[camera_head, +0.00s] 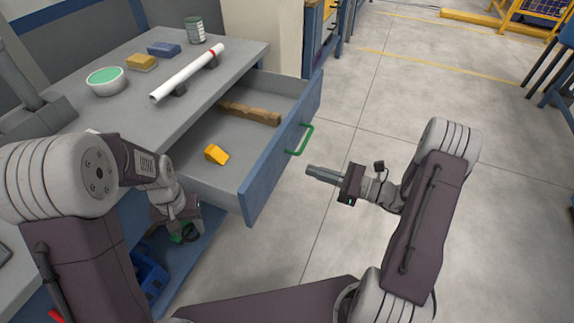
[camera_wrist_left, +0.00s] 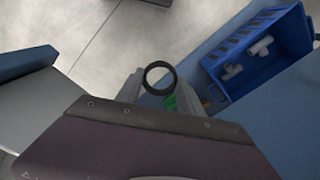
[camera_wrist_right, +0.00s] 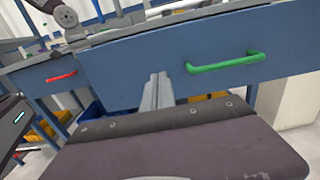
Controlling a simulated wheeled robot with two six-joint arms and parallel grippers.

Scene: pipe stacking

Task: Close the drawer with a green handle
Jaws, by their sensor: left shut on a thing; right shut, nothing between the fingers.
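The drawer (camera_head: 262,178) with the green handle (camera_head: 303,140) is pulled open from the grey-topped workbench. Its blue front (camera_wrist_right: 180,50) and green handle (camera_wrist_right: 226,62) also show in the right wrist view. My right gripper (camera_head: 312,172) is shut and empty, just outside the drawer front and below the handle in the picture; its fingers (camera_wrist_right: 157,78) appear left of the handle in the right wrist view. My left gripper (camera_head: 186,228) is beside the drawer's near side, shut on a black ring-shaped object (camera_wrist_left: 159,78) with a green part.
In the drawer lie a wooden piece (camera_head: 250,113) and a yellow block (camera_head: 216,154). On the bench top are a white pipe (camera_head: 187,74), a bowl (camera_head: 105,86), a can (camera_head: 195,30) and sponges. A blue crate (camera_wrist_left: 258,50) with fittings sits below.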

